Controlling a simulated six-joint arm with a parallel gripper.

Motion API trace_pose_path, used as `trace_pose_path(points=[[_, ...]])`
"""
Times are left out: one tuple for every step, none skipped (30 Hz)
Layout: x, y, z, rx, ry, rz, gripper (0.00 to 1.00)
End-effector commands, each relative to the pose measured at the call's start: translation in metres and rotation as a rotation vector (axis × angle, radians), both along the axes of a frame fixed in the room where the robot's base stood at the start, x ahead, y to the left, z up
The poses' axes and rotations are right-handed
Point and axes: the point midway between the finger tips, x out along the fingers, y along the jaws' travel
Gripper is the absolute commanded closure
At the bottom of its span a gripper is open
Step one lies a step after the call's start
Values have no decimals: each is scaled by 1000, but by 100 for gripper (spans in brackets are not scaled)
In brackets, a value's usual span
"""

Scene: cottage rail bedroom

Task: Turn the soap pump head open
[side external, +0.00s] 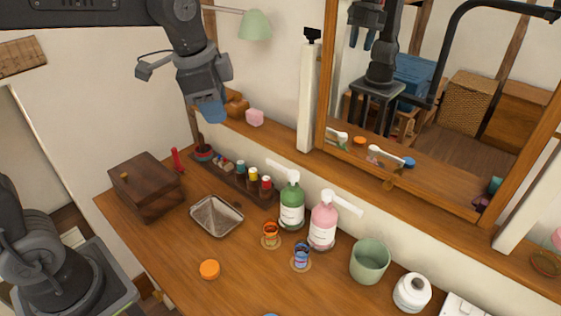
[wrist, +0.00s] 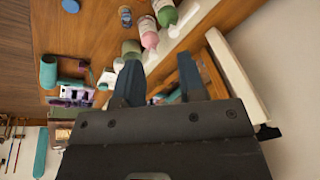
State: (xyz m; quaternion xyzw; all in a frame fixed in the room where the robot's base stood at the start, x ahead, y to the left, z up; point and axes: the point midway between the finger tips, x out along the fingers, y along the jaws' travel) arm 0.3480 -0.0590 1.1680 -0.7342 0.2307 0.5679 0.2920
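Two soap pump bottles stand upright on the wooden table: a green bottle (side external: 291,208) and a pink bottle (side external: 322,228) to its right. Both have white pump heads. The green bottle's nozzle (side external: 279,172) points left; the pink bottle's nozzle (side external: 346,204) points right. The wrist view also shows the green bottle (wrist: 166,12) and pink bottle (wrist: 149,34) at the top. The pictures do not tell which bottle is meant. My gripper (side external: 211,110) is high above the table's back left, well apart from both bottles. In the wrist view its fingers (wrist: 161,82) are spread and empty.
A green cup (side external: 369,262) and white jar (side external: 411,292) stand right of the bottles. Small orange and blue glasses (side external: 302,254) stand in front. A metal tray (side external: 216,215), bottle rack and wooden box (side external: 147,188) lie left. A framed mirror (side external: 400,180) rises behind.

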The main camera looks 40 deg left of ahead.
Motion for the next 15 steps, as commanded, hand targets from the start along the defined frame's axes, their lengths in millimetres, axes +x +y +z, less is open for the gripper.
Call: trace_pose_path(points=[[21,-2,-4,20,33,-83,64],[32,-4,-7,31,51,-136,64],[47,-5,-10,45,73,-208,64],[58,-6,-14,56,89,-262,64],[69,-8,-18,64,105,-317,64],[83,-9,-24,74,125,-387,64],[92,-11,-28,80,141,-438,64],[101,-12,-34,86,155,-485,64],[112,-13,-40,92,172,-546,64],[119,-14,-45,96,183,-588,64],[126,-15,-50,99,194,-627,64],[133,-16,-56,102,206,-672,64],[138,-17,-59,103,213,-702,64],[141,-18,-63,105,219,-727,64],[145,-19,-66,106,225,-756,64]])
